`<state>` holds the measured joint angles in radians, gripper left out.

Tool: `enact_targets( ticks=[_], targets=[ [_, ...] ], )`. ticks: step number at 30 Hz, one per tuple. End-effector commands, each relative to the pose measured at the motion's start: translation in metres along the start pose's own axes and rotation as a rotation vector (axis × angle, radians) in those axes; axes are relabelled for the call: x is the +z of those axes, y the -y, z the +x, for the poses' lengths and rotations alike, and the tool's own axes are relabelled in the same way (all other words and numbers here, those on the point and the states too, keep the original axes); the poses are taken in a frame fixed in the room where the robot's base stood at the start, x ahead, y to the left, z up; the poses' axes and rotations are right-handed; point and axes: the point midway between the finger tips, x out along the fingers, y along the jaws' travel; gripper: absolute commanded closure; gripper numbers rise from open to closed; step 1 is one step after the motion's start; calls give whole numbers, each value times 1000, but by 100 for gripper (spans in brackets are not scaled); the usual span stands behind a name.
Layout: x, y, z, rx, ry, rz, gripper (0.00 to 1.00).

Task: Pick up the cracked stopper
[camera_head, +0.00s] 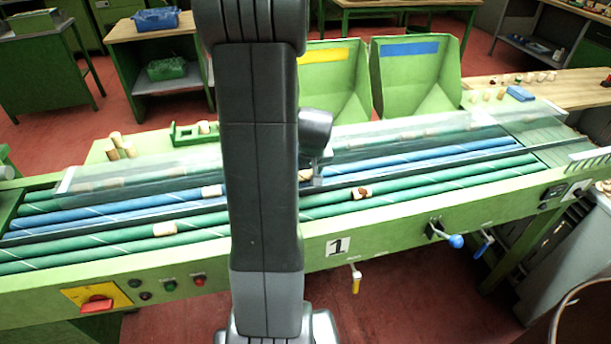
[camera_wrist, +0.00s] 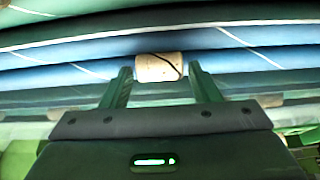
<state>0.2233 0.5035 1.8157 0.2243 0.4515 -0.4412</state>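The cracked stopper (camera_wrist: 158,67) is a pale cork cylinder with a dark slanting line across its right part. It lies on the blue rollers, in the middle of the wrist view. In the head view, a cork (camera_head: 304,175) that seems to be the same one shows partly behind my arm. My gripper (camera_wrist: 160,76) is open, with one finger to each side of the cracked stopper and a small gap at each side. In the head view my gripper (camera_head: 317,179) is small and mostly hidden by my arm.
Other corks lie on the rollers: one with a dark reddish patch (camera_head: 362,192), a plain one (camera_head: 165,229) and another at left (camera_head: 211,191). Two green bins, with yellow (camera_head: 327,55) and blue (camera_head: 409,49) labels, stand at the back.

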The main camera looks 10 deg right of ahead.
Motion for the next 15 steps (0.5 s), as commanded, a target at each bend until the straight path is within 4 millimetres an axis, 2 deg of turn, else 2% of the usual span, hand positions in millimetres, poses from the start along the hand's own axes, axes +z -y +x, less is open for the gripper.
enact_targets(
  ticks=[1, 5, 15],
  targets=[
    [0, 0, 0, 0, 0, 0, 54],
    [0, 0, 0, 0, 0, 0, 78],
    [-1, 0, -1, 0, -1, 0, 79]
  ],
)
